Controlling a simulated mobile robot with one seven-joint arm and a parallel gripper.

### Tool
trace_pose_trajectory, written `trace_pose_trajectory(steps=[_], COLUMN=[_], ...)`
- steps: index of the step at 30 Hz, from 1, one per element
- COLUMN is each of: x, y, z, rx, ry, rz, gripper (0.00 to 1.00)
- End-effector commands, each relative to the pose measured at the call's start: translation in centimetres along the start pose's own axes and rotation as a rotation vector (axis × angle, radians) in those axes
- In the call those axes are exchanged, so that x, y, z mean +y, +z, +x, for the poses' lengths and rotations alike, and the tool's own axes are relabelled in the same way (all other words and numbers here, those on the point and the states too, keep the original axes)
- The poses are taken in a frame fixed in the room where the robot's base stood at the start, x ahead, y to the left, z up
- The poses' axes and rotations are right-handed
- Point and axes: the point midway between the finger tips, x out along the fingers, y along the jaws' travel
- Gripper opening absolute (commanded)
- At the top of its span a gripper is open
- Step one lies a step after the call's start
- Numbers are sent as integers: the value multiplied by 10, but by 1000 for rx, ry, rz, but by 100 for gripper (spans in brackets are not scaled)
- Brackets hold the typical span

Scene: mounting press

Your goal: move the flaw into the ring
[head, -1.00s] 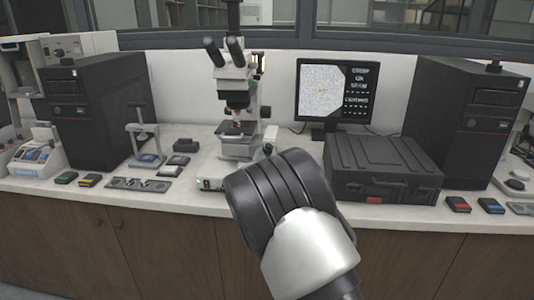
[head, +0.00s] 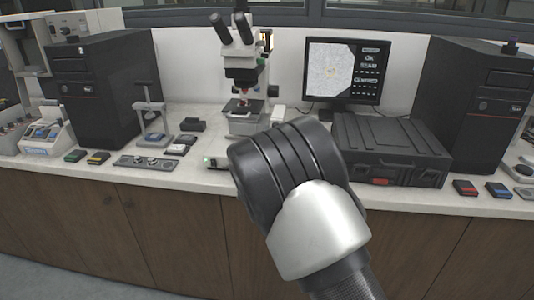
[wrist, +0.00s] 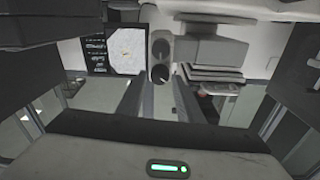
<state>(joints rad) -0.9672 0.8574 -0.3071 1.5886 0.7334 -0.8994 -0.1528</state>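I cannot make out a ring at this size. The microscope (head: 242,75) stands left of the monitor, its lower front partly behind my arm. In the wrist view, two round dark knobs (wrist: 160,73) sit one above the other ahead of my gripper (wrist: 159,93). Its two fingers are apart, one on each side of the knobs' line. I see no contact. My arm hides the gripper in the head view.
A black case (head: 388,148) lies right of my arm. Black towers (head: 98,92) and (head: 478,110) stand left and right. A small stand (head: 150,110), a metal plate (head: 146,162) and small coloured blocks (head: 97,158) occupy the left of the white counter (head: 70,170).

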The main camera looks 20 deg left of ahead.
Motion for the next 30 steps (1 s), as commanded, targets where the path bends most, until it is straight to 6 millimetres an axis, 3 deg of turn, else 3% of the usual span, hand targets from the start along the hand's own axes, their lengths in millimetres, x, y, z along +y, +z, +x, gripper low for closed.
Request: trace_pose_trajectory(steps=[9, 15, 21, 30], x=[-1, -1, 0, 0], y=[0, 0, 0, 0], z=[-79, -122, -145, -150], rx=[-4, -3, -1, -1], ry=[-3, -3, 0, 0], rz=[0, -1, -1, -1], gripper=[33, 33, 33, 33])
